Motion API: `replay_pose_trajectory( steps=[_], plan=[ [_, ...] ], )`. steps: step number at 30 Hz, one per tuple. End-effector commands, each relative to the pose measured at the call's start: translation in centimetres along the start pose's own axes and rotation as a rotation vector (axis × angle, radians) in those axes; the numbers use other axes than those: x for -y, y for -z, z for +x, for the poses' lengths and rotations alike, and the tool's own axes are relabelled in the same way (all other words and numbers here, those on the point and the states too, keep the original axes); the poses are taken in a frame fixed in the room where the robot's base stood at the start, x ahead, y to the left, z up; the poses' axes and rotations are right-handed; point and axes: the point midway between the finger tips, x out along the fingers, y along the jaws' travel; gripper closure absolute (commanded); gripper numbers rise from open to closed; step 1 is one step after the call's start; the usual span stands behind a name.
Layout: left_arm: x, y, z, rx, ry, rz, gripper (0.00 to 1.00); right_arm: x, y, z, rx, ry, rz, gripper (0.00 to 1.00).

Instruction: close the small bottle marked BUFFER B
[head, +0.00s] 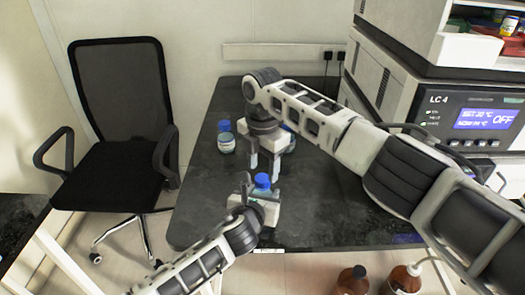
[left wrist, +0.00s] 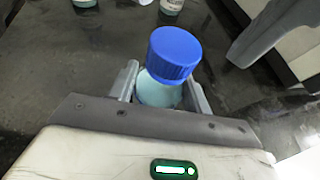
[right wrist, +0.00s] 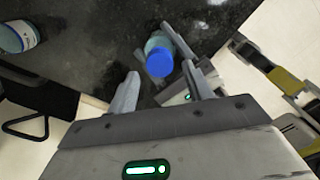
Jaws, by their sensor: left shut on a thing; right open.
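A small bottle with a blue cap (head: 262,181) and pale blue-green contents stands in my left gripper (head: 260,193), which is shut on its body. In the left wrist view the blue cap (left wrist: 173,55) sits on top of the bottle; I cannot tell how tight it is. No label on this bottle can be read. My right gripper (head: 264,167) is open and empty, pointing down just behind and above the bottle. In the right wrist view the capped bottle (right wrist: 160,58) shows beyond and between the open fingers, apart from them.
Another blue-capped bottle (head: 226,138) stands further back on the dark bench (head: 195,205). A further bottle (head: 291,140) is partly hidden behind my right gripper. The LC 4 instrument (head: 465,120) stands at right. Brown bottles (head: 352,281) are below the front edge. A chair (head: 120,130) is at left.

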Motion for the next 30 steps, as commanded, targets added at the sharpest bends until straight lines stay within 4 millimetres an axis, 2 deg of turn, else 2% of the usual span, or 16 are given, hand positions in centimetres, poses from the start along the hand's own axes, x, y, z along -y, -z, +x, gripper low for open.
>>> replay_pose_trajectory(
  steps=[6, 17, 18, 22, 23, 30],
  plan=[
    [0.0, 0.0, 0.0, -0.001, -0.001, 0.000, 1.00, 0.0, 0.0, 2.5, -0.001, 0.001, 0.001, 0.49],
    [0.0, 0.1, 0.0, -0.001, -0.001, 0.000, 1.00, 0.0, 0.0, 3.0, 0.000, 0.000, 0.000, 0.49],
    [0.0, 0.1, 0.0, -0.001, -0.001, 0.000, 1.00, 0.0, 0.0, 3.0, 0.000, 0.000, 0.000, 0.55],
    [0.0, 0.0, 0.0, -0.001, -0.001, 0.000, 1.00, 0.0, 0.0, 3.0, 0.000, 0.000, 0.000, 0.91],
    [0.0, 0.0, 0.0, -0.001, -0.001, 0.000, 1.00, 0.0, 0.0, 3.0, 0.000, 0.000, 0.000, 0.94],
    [-0.1, 0.0, 0.0, -0.001, -0.001, 0.000, 1.00, 0.0, 0.1, 3.0, -0.002, 0.000, 0.060, 0.95]
  ],
)
